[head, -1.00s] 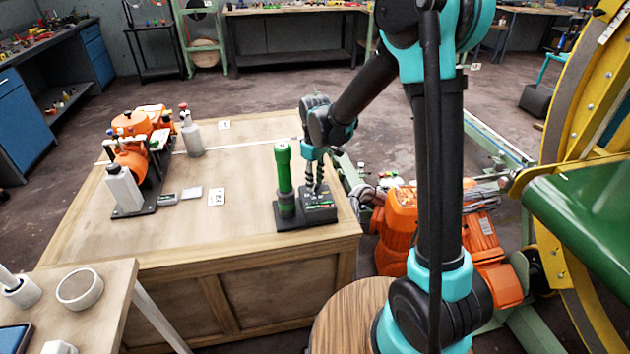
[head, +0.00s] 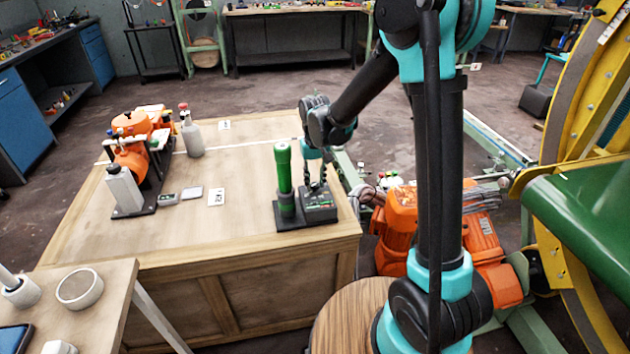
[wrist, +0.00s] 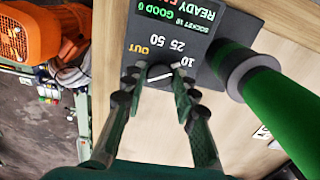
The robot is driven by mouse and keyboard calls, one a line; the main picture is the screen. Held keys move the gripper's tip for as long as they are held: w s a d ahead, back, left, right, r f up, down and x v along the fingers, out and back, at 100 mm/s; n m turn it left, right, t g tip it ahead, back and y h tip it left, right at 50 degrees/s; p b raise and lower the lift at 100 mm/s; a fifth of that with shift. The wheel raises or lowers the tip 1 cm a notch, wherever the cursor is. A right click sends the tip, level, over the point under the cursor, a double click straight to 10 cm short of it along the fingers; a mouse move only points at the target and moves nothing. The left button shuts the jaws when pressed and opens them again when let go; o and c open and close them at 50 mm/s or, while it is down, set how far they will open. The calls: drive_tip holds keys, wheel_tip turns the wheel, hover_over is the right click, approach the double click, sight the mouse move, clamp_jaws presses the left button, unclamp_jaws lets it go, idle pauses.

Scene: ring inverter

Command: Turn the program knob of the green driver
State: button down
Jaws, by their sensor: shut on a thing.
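The green driver (head: 284,178) stands upright at the left of a dark stand on the wooden bench. In the wrist view the driver (wrist: 280,110) is at the right, with a grey collar. Beside it is the black control box (head: 319,207) with a lit display (wrist: 185,10) and the labels OUT, 50, 25 and 10, upside down. The program knob (wrist: 160,75), with a white line, sits below these labels. My gripper (wrist: 161,71) is shut on the knob, one finger on each side. In the head view my gripper (head: 317,187) is above the box.
A dark tray with orange equipment (head: 130,155) and a grey bottle (head: 191,135) are at the bench's left. Small cards (head: 216,197) lie between. Orange machinery (head: 395,225) stands right of the bench, beside a yellow wheel frame (head: 575,120).

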sight(315, 184)
drive_tip(key=shift+m, duration=0.3)
drive_tip(key=c, duration=1.2)
unclamp_jaws()
wheel_tip(315, 184, up, 12)
drive_tip(key=s+d+f+m+t, duration=0.1)
drive_tip(key=s+d+f, duration=0.2)
drive_tip(key=s+d, duration=0.3)
drive_tip(key=s+d+f+m+t, duration=0.1)
drive_tip(key=s+d+f, duration=0.3)
drive_tip(key=s+d, duration=0.3)
drive_tip(key=s+d+f+m+t, duration=0.1)
drive_tip(key=s+d+f+t, duration=0.1)
drive_tip(key=s+d, duration=0.4)
drive_tip(key=shift+s+d+f, duration=0.1)
drive_tip(key=shift+d+f, duration=0.1)
drive_tip(key=shift+d, duration=0.6)
drive_tip(key=shift+s+d+f, duration=0.1)
drive_tip(key=shift+d+f, duration=0.15)
drive_tip(key=shift+d, duration=0.6)
drive_tip(key=shift+d+f, duration=0.2)
drive_tip(key=shift+d, duration=0.6)
